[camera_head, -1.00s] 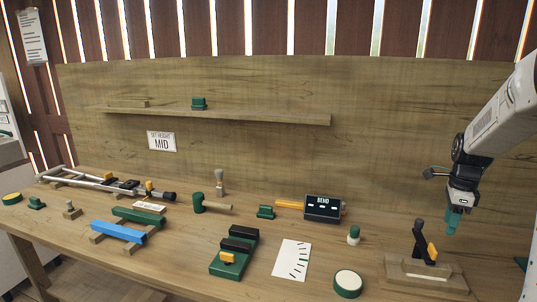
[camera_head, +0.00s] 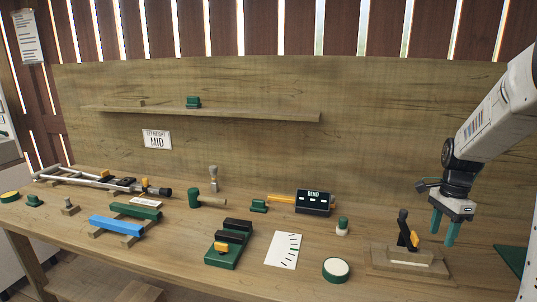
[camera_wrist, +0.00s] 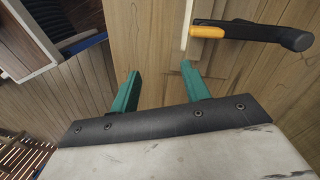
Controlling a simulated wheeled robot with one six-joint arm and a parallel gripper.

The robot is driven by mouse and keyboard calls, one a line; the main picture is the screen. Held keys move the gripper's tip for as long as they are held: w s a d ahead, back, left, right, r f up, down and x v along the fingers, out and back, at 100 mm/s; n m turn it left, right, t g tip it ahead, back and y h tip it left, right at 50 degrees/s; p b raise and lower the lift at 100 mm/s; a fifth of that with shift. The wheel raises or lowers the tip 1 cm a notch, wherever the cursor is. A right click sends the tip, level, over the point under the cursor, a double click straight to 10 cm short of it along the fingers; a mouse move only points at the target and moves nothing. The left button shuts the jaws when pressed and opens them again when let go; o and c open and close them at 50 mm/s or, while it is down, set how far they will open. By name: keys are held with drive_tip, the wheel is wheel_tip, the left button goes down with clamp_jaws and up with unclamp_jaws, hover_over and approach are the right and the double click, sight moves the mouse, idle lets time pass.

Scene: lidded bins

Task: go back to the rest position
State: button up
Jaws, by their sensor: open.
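My gripper (camera_head: 445,226) hangs at the right of the bench in the head view, with its two green fingers apart and nothing between them. It is above and just right of a wooden block fixture (camera_head: 400,262) that has an upright black lever with an orange part (camera_head: 408,232). In the wrist view my gripper (camera_wrist: 160,88) is also open and empty. There the black and orange lever (camera_wrist: 270,33) shows beyond the right finger, apart from it.
The bench (camera_head: 300,240) holds a round green pot (camera_head: 336,270), a marked white card (camera_head: 283,250), a BEND box (camera_head: 314,202), a green mallet (camera_head: 196,199) and a blue bar (camera_head: 117,227). A shelf (camera_head: 240,114) runs along the back board. A green surface (camera_head: 512,260) is at the right edge.

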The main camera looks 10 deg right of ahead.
drive_tip(key=s+a+r+n, duration=0.3)
drive_tip(key=s+a+n, duration=0.3)
drive_tip(key=a, duration=0.3)
drive_tip(key=s+a+r+n+t, duration=0.1)
drive_tip(key=s+a+r+n, duration=0.3)
drive_tip(key=s+a+n, duration=0.3)
drive_tip(key=s+a+r+n+t, duration=0.1)
drive_tip(key=s+a+r+n, duration=0.3)
drive_tip(key=s+a, duration=0.6)
drive_tip(key=shift+a+n+h, duration=0.3)
drive_tip(key=shift+a+n, duration=0.55)
drive_tip(key=shift+n, duration=0.35)
drive_tip(key=shift+d, duration=0.1)
